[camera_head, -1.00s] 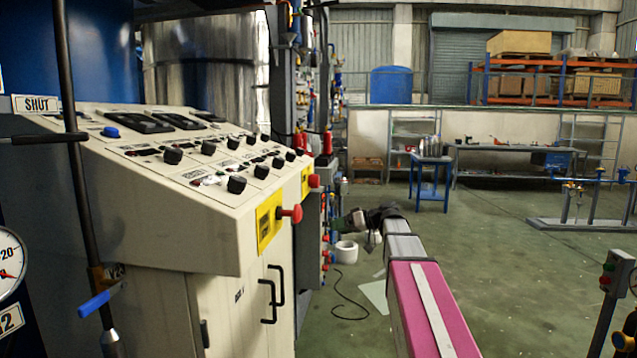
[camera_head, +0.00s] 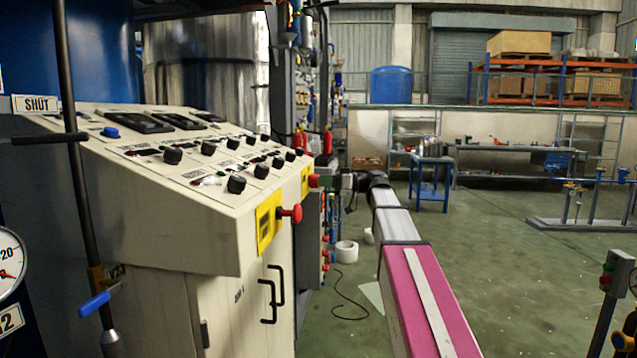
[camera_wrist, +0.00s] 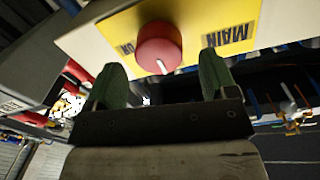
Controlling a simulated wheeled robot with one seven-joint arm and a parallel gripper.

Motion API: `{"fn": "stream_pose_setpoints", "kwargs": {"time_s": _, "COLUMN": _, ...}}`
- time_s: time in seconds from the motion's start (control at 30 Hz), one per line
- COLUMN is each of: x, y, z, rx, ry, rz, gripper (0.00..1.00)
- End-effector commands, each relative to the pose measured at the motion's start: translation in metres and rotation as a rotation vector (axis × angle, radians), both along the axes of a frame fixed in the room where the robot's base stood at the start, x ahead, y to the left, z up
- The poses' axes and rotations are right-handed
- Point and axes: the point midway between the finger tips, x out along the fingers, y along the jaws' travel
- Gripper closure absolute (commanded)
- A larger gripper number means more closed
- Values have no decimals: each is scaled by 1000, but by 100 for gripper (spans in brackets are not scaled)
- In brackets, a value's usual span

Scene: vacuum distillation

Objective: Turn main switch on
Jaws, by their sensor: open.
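The main switch is a round red knob (camera_wrist: 159,48) with a white mark, on a yellow plate lettered MAIN (camera_wrist: 232,33). In the head view a red knob (camera_head: 313,180) on a yellow plate sits at the far end of the cream control console (camera_head: 190,240). My gripper (camera_wrist: 160,66) is open, its two green fingers spread to either side of the knob. The knob lies between and just beyond the fingertips, and I see no contact. In the head view my gripper (camera_head: 331,180) is right at the far knob, small and partly hidden by the console corner.
A similar red knob (camera_head: 291,213) on a yellow plate is at the console's near corner. Black dials (camera_head: 236,185) cover the sloped top. A grey cabinet with red knobs is at the left of the wrist view.

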Motion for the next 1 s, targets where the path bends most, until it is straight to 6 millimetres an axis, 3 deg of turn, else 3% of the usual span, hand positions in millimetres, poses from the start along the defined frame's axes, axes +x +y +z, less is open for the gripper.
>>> {"fn": "stream_pose_setpoints", "kwargs": {"time_s": 0.2, "x": 7, "y": 23, "z": 0, "rx": 0, "ry": 1, "rz": 0, "gripper": 21}}
{"fn": "stream_pose_setpoints", "kwargs": {"time_s": 0.57, "x": 8, "y": 27, "z": 0, "rx": 0, "ry": 1, "rz": -1, "gripper": 21}}
{"fn": "stream_pose_setpoints", "kwargs": {"time_s": 0.6, "x": 8, "y": 27, "z": 0, "rx": 0, "ry": 1, "rz": -1, "gripper": 25}}
{"fn": "stream_pose_setpoints", "kwargs": {"time_s": 0.73, "x": 8, "y": 27, "z": 0, "rx": 0, "ry": 1, "rz": -1, "gripper": 67}}
{"fn": "stream_pose_setpoints", "kwargs": {"time_s": 0.77, "x": 8, "y": 27, "z": 0, "rx": 0, "ry": 1, "rz": -1, "gripper": 71}}
{"fn": "stream_pose_setpoints", "kwargs": {"time_s": 1.0, "x": 8, "y": 27, "z": 0, "rx": 2, "ry": 10, "rz": -1, "gripper": 71}}
